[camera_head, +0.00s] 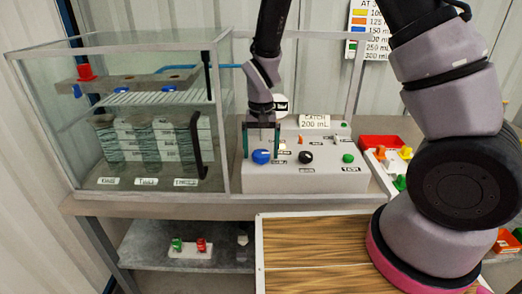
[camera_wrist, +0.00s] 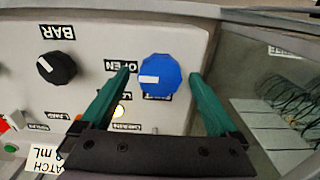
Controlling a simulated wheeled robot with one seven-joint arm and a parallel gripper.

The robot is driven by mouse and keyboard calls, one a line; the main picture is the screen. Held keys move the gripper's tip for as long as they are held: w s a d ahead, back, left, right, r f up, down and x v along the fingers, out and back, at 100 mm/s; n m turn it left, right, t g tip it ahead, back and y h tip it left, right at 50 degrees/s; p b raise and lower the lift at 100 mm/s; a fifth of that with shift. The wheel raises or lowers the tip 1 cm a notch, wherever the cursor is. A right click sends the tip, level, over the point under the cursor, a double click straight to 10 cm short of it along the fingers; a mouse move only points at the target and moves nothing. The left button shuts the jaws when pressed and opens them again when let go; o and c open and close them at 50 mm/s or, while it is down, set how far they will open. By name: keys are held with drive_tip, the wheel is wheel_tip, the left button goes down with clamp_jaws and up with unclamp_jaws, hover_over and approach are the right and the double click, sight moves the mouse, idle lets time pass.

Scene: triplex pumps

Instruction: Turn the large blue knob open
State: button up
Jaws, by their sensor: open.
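The large blue knob (camera_head: 261,157) sits at the lower left of the light grey control panel (camera_head: 300,181). In the wrist view the blue knob (camera_wrist: 160,74) has a white pointer mark on its left part, near a label reading OPEN (camera_wrist: 117,66). My gripper (camera_head: 262,150) is at the knob in the head view. In the wrist view my gripper (camera_wrist: 160,75) is open, with one green finger on each side of the knob and a visible gap to each. Whether the fingertips are level with the knob in depth I cannot tell.
A glass cabinet (camera_head: 140,120) stands close on the left. A red bin (camera_head: 380,142) is at the right. A wooden-topped surface (camera_head: 315,240) is in front.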

sight(261, 153)
wheel_tip(261, 153, up, 11)
idle(0.4)
drive_tip(key=d+r+m+t+y, duration=0.1)
drive_tip(key=d+r+y, duration=0.1)
drive_tip(key=d+r, duration=0.6)
drive_tip(key=s+d+r+m+t, duration=0.2)
drive_tip(key=s+d+r+t, duration=0.4)
drive_tip(key=s+d+r, duration=0.5)
drive_tip(key=d+r, duration=0.3)
drive_tip(key=r, duration=0.1)
drive_tip(key=shift+s+d+m, duration=0.3)
drive_tip(key=shift+s+d, duration=0.1)
idle(0.6)
